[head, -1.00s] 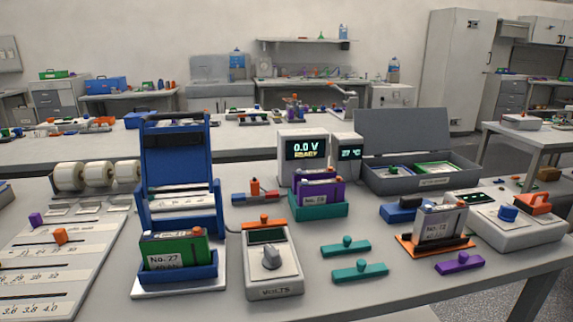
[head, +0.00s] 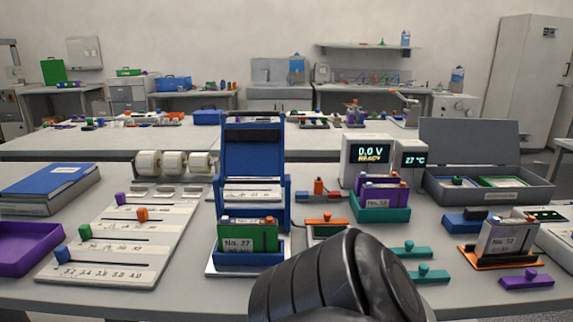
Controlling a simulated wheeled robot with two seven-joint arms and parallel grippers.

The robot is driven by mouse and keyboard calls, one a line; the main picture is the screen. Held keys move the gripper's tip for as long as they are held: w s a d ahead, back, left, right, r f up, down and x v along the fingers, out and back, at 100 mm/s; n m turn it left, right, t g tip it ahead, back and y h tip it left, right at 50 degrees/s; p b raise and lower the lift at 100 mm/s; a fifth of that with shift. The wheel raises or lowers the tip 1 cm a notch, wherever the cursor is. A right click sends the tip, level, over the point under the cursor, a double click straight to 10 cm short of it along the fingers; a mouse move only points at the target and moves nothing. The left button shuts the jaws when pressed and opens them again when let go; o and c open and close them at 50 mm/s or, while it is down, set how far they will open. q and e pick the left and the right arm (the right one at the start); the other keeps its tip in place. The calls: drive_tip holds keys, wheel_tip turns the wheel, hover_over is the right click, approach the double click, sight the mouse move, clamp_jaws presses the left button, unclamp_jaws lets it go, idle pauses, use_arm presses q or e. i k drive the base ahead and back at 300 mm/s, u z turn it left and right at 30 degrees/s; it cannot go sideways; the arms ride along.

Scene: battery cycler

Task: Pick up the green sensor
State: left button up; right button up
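I cannot tell for sure which thing is the green sensor. Two teal-green bars with round knobs lie on the bench right of centre, a back one (head: 408,251) and a front one (head: 428,276). My dark arm part hides the left end of the front bar. A green battery (head: 262,238) labelled No. 27 stands upright in the blue holder (head: 245,259). A small green knob (head: 84,231) sits on the slider board at left. Neither gripper's fingers show. One of my dark arm links rises from the bottom centre.
The slider board (head: 150,228) and a purple tray (head: 22,246) lie at left. A purple battery in a teal holder (head: 381,213) stands before the 0.0 V display unit (head: 367,171). A No. 12 battery (head: 507,238) stands at right.

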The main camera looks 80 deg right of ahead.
sight(457, 181)
drive_tip(key=u, duration=0.05)
drive_tip(key=k, duration=2.65)
drive_tip(key=z, duration=0.85)
